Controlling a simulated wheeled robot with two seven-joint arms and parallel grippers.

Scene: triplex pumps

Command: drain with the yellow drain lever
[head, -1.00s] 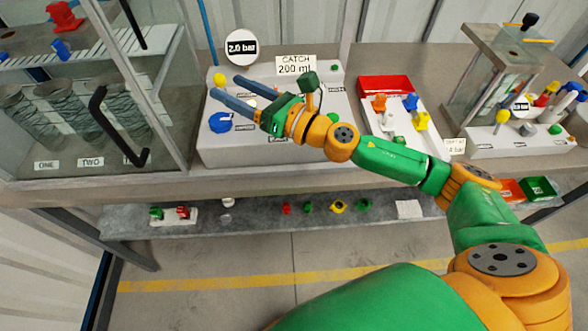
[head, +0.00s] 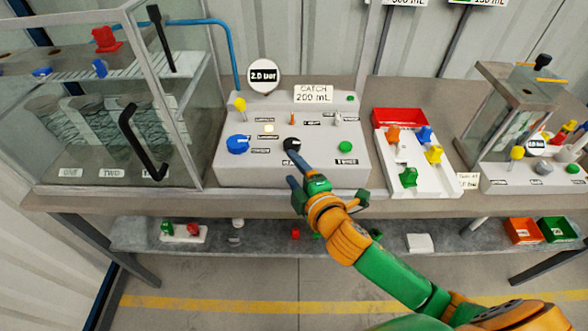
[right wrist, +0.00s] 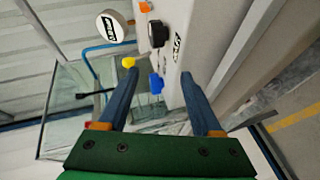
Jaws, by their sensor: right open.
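A yellow-knobbed lever (head: 239,104) stands at the back left of the grey console, behind the blue knob (head: 238,144). Its label is too small to read. In the right wrist view the yellow knob (right wrist: 128,62) appears by the tip of the left finger, apparently beyond it. My right gripper (head: 291,166) is open and empty at the console's front, by the black knob (head: 291,143), right of the yellow lever. In the wrist view the gripper (right wrist: 158,74) has the blue knob between its fingertips, farther off. My left gripper is out of view.
A glass cabinet (head: 140,130) with a black handle stands left of the console (head: 290,175). A round 2.0 bar gauge (head: 264,76) and a "CATCH 200 mL" sign (head: 313,94) rise behind. A white tray (head: 440,180) of coloured pieces and another yellow-knobbed station (head: 517,153) lie right.

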